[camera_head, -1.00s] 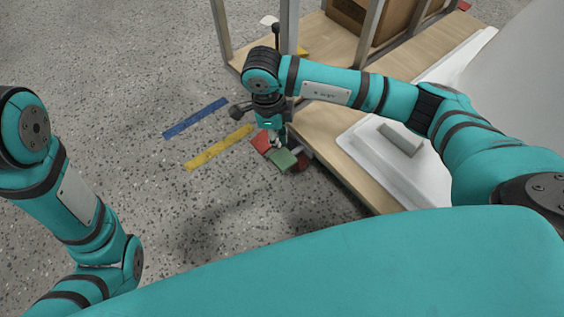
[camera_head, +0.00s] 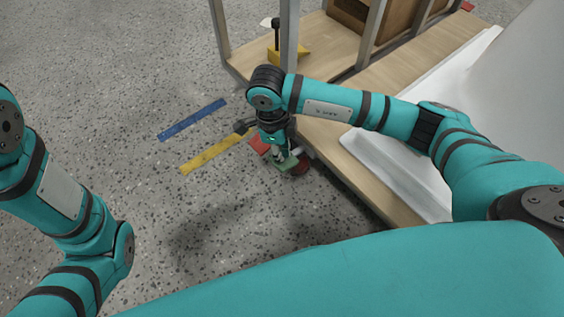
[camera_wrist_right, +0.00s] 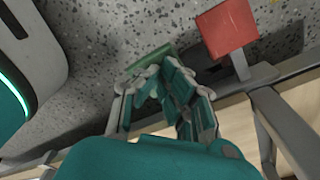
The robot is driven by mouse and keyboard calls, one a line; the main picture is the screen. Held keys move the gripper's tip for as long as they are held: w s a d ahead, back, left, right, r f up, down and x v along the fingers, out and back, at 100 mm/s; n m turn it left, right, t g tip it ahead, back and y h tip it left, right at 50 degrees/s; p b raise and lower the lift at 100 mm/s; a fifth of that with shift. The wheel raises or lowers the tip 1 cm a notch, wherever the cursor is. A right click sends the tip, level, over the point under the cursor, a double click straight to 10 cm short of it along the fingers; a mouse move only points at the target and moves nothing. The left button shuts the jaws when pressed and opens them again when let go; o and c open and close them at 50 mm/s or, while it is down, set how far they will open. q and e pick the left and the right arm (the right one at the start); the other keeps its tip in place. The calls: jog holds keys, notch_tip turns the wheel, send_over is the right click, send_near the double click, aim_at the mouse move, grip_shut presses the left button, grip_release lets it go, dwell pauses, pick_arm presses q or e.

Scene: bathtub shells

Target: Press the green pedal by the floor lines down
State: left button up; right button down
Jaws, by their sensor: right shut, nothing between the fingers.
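A red pedal (camera_head: 258,143) is close beside the green one; it also shows in the right wrist view (camera_wrist_right: 228,28). The wooden platform (camera_head: 385,200) carries a white tray (camera_head: 400,165). The speckled floor at left is clear.

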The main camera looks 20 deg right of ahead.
aim_at(268, 157)
jog(key=shift+s+f, duration=0.1)
jog(key=shift+f, duration=0.15)
notch_tip(268, 157, down, 2)
jog(key=shift+f+b, duration=0.2)
jog(key=shift+b, duration=0.65)
jog(key=shift+r, duration=0.1)
jog(key=shift+w+a+r+p, duration=0.15)
jog(key=shift+w+a+r, duration=0.2)
jog(key=shift+a, duration=0.35)
jog(key=shift+w+a+r+p, duration=0.15)
jog(key=shift+w+a+r, duration=0.1)
jog(key=shift+w+a, duration=0.3)
jog(key=shift+s, duration=0.1)
jog(key=shift+r, duration=0.1)
notch_tip(268, 157, up, 12)
jog(key=a, duration=0.1)
jog(key=shift+w, duration=0.25)
jog(key=shift+a, duration=0.1)
